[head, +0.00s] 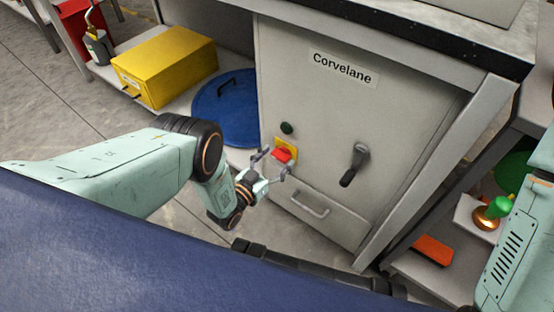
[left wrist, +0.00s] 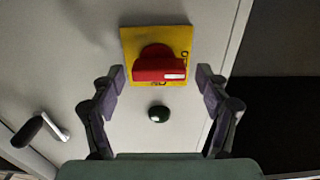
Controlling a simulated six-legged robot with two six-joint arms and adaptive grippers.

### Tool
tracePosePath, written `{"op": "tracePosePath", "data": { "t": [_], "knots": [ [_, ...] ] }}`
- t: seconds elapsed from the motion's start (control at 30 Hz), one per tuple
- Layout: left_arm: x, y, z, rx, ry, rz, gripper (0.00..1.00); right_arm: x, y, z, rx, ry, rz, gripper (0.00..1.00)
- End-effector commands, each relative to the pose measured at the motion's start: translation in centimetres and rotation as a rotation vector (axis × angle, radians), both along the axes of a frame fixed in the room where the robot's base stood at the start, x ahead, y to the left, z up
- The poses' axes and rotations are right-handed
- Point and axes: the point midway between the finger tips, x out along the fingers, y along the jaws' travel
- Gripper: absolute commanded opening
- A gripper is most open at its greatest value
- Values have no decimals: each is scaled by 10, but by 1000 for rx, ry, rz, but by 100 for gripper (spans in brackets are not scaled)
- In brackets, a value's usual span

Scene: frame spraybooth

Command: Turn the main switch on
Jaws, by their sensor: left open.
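The main switch is a red rotary knob (head: 282,155) on a yellow plate (head: 291,143), on the front of the grey cabinet labelled Corvelane. In the left wrist view the red knob (left wrist: 160,66) shows upper middle on its yellow plate (left wrist: 182,38), its grip bar lying across the picture with a white mark at the right end. My left gripper (head: 270,163) is open in front of the switch. In the left wrist view its fingers (left wrist: 160,84) stand apart on both sides of the knob, with visible gaps. My right gripper does not show.
A dark green round button (head: 287,128) sits beside the switch. A dark lever handle (head: 355,165) and a drawer handle (head: 310,205) stick out from the same cabinet. A blue lid (head: 225,108) and a yellow box (head: 165,65) are on the shelf at left.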

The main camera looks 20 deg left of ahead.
Motion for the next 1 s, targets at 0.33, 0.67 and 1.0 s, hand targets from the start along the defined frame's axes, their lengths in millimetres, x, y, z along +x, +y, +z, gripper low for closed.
{"op": "tracePosePath", "data": {
  "t": [0.33,0.67,1.0],
  "knots": [
    [-1,-3,0,0,0,0,48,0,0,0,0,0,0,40],
    [-1,-4,0,0,-1,0,21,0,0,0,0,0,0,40],
    [-1,-4,0,61,-23,0,21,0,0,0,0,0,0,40]
  ]
}}
